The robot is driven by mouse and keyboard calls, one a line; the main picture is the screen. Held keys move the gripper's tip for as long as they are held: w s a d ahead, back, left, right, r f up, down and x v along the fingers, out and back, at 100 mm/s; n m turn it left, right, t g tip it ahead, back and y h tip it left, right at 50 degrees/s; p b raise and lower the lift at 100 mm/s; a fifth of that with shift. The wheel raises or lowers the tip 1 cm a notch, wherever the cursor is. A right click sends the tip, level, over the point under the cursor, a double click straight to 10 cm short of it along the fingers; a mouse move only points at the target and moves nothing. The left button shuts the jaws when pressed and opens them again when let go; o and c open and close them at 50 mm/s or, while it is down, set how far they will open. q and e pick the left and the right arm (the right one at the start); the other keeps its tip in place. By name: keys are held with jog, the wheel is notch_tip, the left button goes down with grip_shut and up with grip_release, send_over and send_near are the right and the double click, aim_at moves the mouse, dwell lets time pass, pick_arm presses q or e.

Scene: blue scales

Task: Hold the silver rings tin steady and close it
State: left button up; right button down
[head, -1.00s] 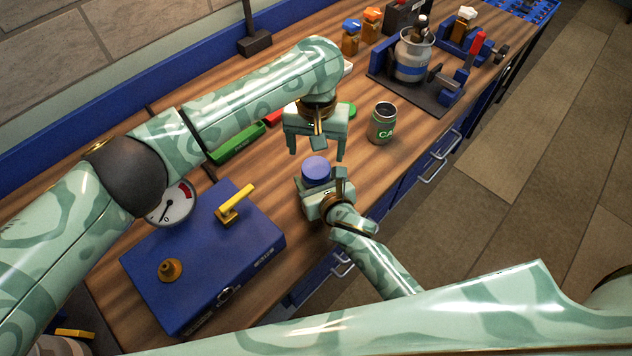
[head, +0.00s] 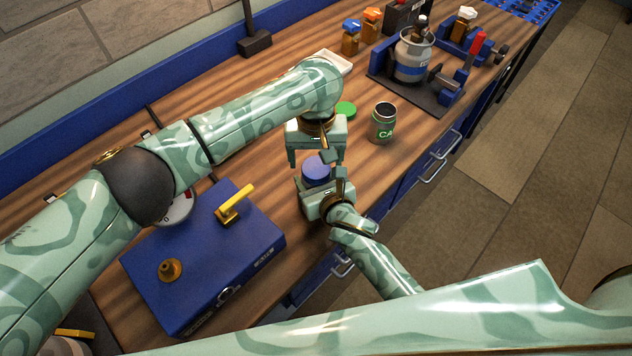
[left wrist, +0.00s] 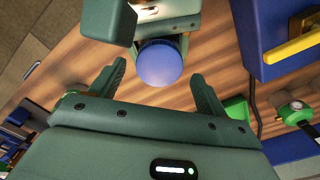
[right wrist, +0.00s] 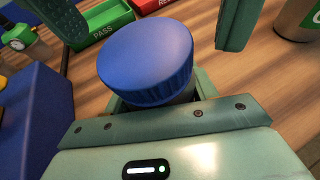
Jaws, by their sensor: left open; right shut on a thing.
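A tin with a ribbed blue lid (head: 316,172) stands upright in my right gripper (head: 325,193), near the front edge of the bench. My right gripper is shut on the tin, whose body is mostly hidden; a little grey shows under the lid (right wrist: 147,60) in the right wrist view. I cannot tell how firmly the lid is seated. My left gripper (head: 315,160) is open and empty, fingers down, just above the lid. In the left wrist view, the round lid (left wrist: 159,63) lies ahead of and between its open fingers.
A blue case (head: 195,270) with a yellow handle stands to the left.

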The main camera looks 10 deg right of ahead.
pick_arm(q)
jog(key=shift+f, duration=1.1)
jog(key=c, duration=1)
jog(key=m, duration=0.3)
jog(key=o, duration=0.9)
jog(key=shift+o, duration=0.8)
jog(key=shift+s+d, duration=0.1)
